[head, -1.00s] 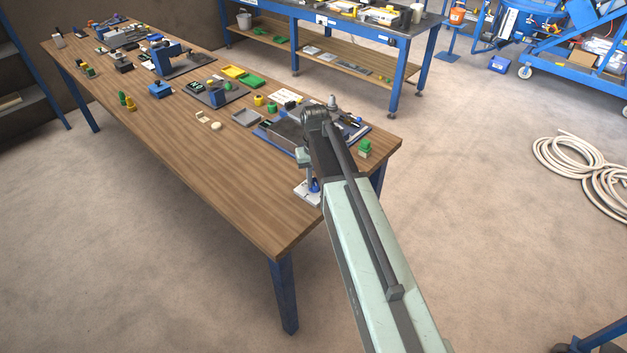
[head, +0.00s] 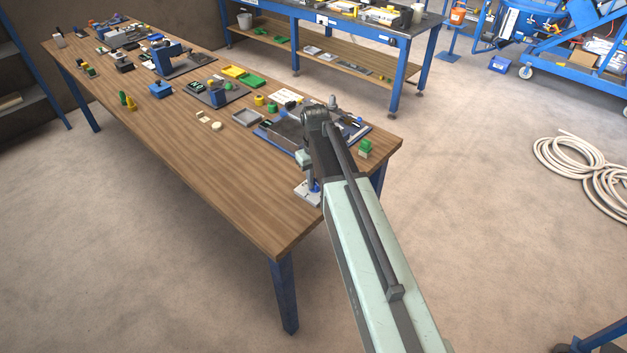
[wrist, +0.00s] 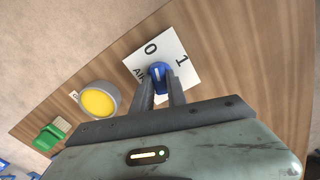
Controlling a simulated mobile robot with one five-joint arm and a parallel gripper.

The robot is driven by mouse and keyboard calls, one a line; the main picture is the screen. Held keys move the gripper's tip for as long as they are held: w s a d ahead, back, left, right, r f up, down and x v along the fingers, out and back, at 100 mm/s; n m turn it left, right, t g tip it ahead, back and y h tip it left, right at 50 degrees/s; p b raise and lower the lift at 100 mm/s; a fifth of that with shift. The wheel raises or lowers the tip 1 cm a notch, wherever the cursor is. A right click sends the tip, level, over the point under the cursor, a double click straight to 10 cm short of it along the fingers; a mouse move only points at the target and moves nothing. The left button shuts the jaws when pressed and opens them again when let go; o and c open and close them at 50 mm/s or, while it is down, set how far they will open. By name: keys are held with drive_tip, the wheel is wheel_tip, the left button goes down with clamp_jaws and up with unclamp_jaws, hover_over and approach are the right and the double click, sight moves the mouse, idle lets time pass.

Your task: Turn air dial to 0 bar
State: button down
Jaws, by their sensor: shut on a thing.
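The air dial (wrist: 159,70) is a blue knob with a pale pointer line, in the middle of a white plate (wrist: 178,51) marked 0, 1 and a partly covered word starting "Air". In the wrist view my gripper (wrist: 162,84) is shut on the dial, one finger on each side. The pointer line runs roughly up and down in that view, toward the 0 side rather than the 1. In the head view the white plate (head: 304,192) is at the table's near right edge, and my arm hides most of the gripper; a bit of blue shows by it.
A grey round thing with a yellow face (wrist: 99,102) stands left of the plate in the wrist view. A green block (wrist: 48,137) lies farther left. The wooden table (head: 235,185) has a bare near part; several small items crowd its far side.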

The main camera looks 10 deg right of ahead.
sight(315, 182)
drive_tip(key=c, duration=1.3)
unclamp_jaws()
wheel_tip(315, 182, up, 8)
drive_tip(key=p, duration=0.8)
drive_tip(key=shift+f, duration=0.1)
drive_tip(key=shift+s+a+f+b, duration=0.1)
drive_tip(key=shift+s+f+b, duration=0.2)
drive_tip(key=shift+b, duration=0.1)
drive_tip(key=s+m, duration=0.1)
drive_tip(key=s, duration=0.3)
drive_tip(key=s+m, duration=0.1)
drive_tip(key=s, duration=0.4)
drive_tip(key=s+m, duration=0.1)
drive_tip(key=s, duration=0.4)
drive_tip(key=shift+a+f+b, duration=0.2)
drive_tip(key=shift+f+b, duration=0.2)
